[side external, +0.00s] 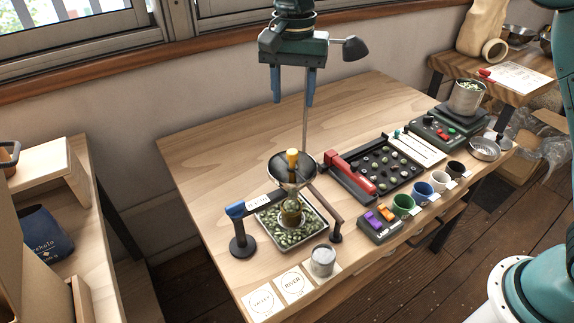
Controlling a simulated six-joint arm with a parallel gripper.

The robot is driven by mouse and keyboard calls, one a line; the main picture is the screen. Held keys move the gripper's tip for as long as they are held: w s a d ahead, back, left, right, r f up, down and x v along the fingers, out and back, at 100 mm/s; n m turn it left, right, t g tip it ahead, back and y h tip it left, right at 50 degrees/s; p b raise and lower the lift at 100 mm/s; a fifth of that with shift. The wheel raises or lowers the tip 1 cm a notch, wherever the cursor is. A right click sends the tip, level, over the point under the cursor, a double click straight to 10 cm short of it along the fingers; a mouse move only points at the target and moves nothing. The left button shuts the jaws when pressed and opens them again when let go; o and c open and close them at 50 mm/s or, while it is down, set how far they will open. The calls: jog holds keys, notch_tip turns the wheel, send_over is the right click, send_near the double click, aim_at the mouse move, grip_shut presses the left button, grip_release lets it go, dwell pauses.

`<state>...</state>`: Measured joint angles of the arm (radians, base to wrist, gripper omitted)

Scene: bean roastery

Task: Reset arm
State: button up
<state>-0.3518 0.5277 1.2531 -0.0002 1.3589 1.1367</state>
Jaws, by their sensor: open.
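My gripper (292,88) points down above the back part of the wooden table (215,150). Its two blue fingers are apart with nothing between them. It is well above the tabletop and apart from the objects on it. The lower part of my arm (535,285) shows at the right edge.
A metal tray of green beans (322,234) stands under a frame with a dark funnel (280,168). The table's back left is clear.

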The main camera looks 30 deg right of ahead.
jog(key=shift+r, duration=0.7)
jog(key=s+d+r+n+t, duration=0.2)
jog(key=s+d+r, duration=0.2)
jog(key=s+d, duration=0.3)
jog(key=s+d+r+n+t, duration=0.1)
jog(key=s+d+r+n, duration=0.2)
jog(key=s+d, duration=0.35)
jog(key=s+d+f+n+t, duration=0.1)
jog(key=s+d+f+n, duration=0.1)
jog(key=s, duration=0.6)
jog(key=s+d+f+n+t, duration=0.1)
jog(key=s+f, duration=0.3)
jog(key=s, duration=0.5)
jog(key=shift+s+d+f+n+t, duration=0.3)
jog(key=shift+d+n, duration=0.2)
jog(key=shift+d, duration=0.25)
